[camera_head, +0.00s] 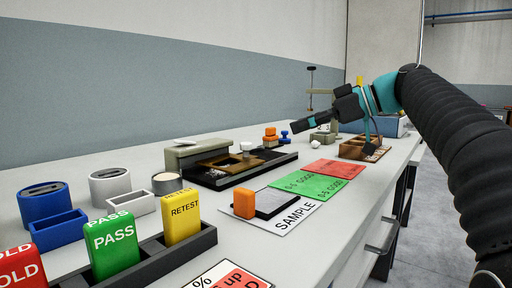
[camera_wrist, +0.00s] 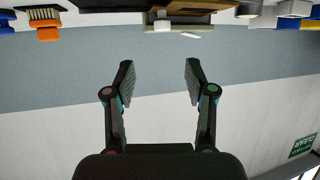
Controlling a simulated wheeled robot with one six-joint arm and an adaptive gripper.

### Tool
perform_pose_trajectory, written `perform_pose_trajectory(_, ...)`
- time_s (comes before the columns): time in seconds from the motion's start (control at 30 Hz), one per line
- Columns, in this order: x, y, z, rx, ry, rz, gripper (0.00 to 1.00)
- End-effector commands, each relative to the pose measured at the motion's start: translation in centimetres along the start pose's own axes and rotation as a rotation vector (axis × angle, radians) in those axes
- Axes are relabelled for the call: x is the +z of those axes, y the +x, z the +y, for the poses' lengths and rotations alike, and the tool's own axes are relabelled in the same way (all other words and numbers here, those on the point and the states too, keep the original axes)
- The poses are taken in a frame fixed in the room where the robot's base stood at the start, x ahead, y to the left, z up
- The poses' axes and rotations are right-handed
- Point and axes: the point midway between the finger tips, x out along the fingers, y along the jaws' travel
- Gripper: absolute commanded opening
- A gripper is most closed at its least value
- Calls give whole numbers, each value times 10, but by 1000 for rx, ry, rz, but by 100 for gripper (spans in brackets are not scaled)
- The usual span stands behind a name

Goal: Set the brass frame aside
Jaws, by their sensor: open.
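A brass-brown frame (camera_head: 232,164) with openings lies on a low black device on the bench, left of centre in the head view. My gripper (camera_head: 300,125) is above the far part of the bench, pointing left, well apart from the frame. In the wrist view my gripper (camera_wrist: 158,70) has its fingers spread with nothing between them. That view looks at the wall, with the bench upside down along the top, where a brown piece (camera_wrist: 190,5) shows; I cannot tell if it is the frame.
A green and red mat (camera_head: 325,180) and a SAMPLE card (camera_head: 295,212) with a black pad and orange block lie on the bench. PASS (camera_head: 112,243) and RETEST (camera_head: 183,218) blocks stand in a dark rack. A brown sectioned box (camera_head: 352,149) stands below my arm.

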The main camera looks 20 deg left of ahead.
Motion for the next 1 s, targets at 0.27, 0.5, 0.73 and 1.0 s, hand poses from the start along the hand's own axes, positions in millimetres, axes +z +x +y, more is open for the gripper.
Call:
perform_pose_trajectory(0.27, -2, 45, -5, -15, -4, 0, 55)
perform_pose_trajectory(0.5, -2, 89, -5, -11, -3, -1, 55)
perform_pose_trajectory(0.73, -1, 122, -3, -7, -2, -1, 55)
perform_pose_trajectory(1.0, -1, 137, -3, -5, -2, -1, 55)
